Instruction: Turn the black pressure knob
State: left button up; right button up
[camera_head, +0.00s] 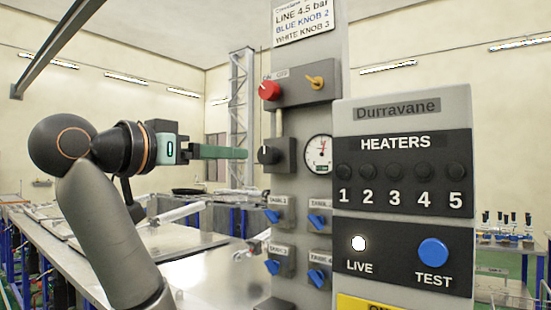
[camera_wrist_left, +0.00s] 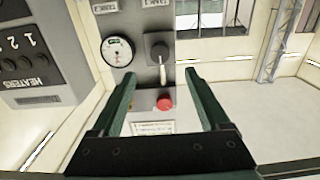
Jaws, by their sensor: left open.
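The black pressure knob (camera_head: 268,154) sits on a grey box on the panel's left side, beside the round white gauge (camera_head: 318,154). My left gripper (camera_head: 246,153) points at the knob from the left, with a small gap visible between them. In the left wrist view, the knob (camera_wrist_left: 158,49) lies beyond my open gripper (camera_wrist_left: 160,74), roughly between the lines of the two green fingers. The gauge (camera_wrist_left: 117,50) is left of it there. The fingers do not appear to touch the knob. My right gripper is not in view.
Several blue-handled valves (camera_head: 273,217) are below. The heater panel (camera_head: 403,165) stands at the right, with a lit LIVE lamp (camera_head: 358,243) and blue TEST button (camera_head: 433,252). A sign (camera_head: 303,20) reads "LINE 4.5 bar".

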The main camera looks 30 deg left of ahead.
aim_at(264, 156)
pick_arm(q)
jog(key=w+p, duration=0.2)
jog(key=w, duration=0.1)
jog(key=w+p, duration=0.2)
jog(key=w, duration=0.2)
jog(key=w+d+p, duration=0.1)
jog(key=w+p, duration=0.2)
jog(key=shift+w+r, duration=0.1)
jog(key=shift+w, duration=0.85)
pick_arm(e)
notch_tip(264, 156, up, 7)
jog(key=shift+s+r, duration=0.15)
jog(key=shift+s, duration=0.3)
pick_arm(q)
grip_shut()
